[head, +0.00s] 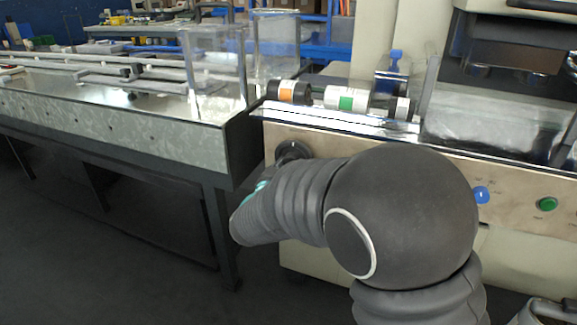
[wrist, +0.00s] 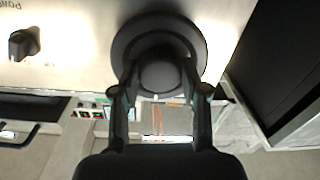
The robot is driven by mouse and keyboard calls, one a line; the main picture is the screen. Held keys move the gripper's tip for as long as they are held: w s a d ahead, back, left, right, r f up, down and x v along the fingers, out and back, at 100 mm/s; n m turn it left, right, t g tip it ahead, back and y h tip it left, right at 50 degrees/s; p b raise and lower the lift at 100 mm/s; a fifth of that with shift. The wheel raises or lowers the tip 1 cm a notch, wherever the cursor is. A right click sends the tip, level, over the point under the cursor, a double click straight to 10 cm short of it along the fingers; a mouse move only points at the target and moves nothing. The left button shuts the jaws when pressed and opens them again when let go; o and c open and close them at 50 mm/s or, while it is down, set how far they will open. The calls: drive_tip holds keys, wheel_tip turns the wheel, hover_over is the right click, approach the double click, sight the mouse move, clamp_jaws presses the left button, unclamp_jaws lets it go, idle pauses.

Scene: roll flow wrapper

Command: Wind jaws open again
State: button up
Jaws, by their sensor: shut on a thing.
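A round black knob (head: 292,152) sits on the front panel of the machine, near its left corner. In the wrist view the black knob (wrist: 160,32) fills the top middle, with a wide round flange and a narrower round hub. My gripper (wrist: 160,76) has one finger on each side of the hub and is shut on it. In the head view my arm hides most of the gripper. I cannot pick out the jaws for certain in either view.
A long metal conveyor table (head: 110,128) stands at the left, close to my arm. A blue button (head: 481,194) and a green button (head: 547,204) are on the panel's right.

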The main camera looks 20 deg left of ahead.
drive_tip(key=shift+f, duration=0.1)
idle(0.3)
drive_tip(key=o, duration=1.1)
drive_tip(key=shift+o, duration=0.2)
drive_tip(key=s, duration=1.2)
drive_tip(key=shift+a, duration=0.3)
